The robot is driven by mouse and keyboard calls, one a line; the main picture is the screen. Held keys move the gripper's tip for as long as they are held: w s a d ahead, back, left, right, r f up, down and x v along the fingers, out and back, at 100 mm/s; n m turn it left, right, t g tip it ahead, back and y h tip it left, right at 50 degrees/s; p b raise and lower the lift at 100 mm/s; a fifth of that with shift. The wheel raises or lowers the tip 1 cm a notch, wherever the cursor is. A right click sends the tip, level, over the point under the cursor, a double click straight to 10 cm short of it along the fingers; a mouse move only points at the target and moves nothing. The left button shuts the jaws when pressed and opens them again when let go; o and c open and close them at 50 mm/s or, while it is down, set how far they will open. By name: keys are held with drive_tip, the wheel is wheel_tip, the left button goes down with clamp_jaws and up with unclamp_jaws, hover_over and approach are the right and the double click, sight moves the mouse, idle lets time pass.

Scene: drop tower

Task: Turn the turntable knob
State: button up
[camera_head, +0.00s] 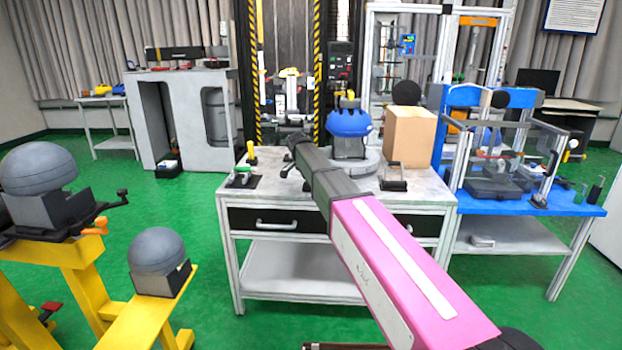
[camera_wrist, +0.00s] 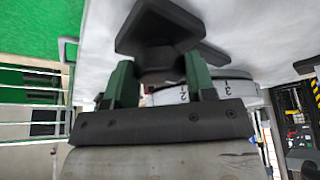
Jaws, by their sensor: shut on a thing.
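The turntable (camera_head: 352,168) is a grey disc on the workbench, with a blue helmet (camera_head: 348,123) on it. Its pale side with the numbers 2 and 3 also shows in the wrist view (camera_wrist: 232,88). In the wrist view the black, lobed knob (camera_wrist: 160,28) sits between the two green fingers of my gripper (camera_wrist: 158,78), beside the numbered rim. My gripper is shut on the knob. In the head view my arm reaches forward over the bench to the left of the turntable. The knob cannot be made out clearly there.
A cardboard box (camera_head: 409,136) stands right of the turntable, with a small dark-handled device (camera_head: 393,178) in front of it. A black plate with small parts (camera_head: 241,178) lies at the bench's left. Yellow stands with grey headforms (camera_head: 160,252) are at the left; green floor lies between.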

idle(0.3)
drive_tip(key=o, duration=0.9)
drive_tip(key=v, duration=1)
drive_tip(key=shift+a+r, duration=0.2)
drive_tip(key=shift+r, duration=0.15)
drive_tip(key=shift+s, duration=0.15)
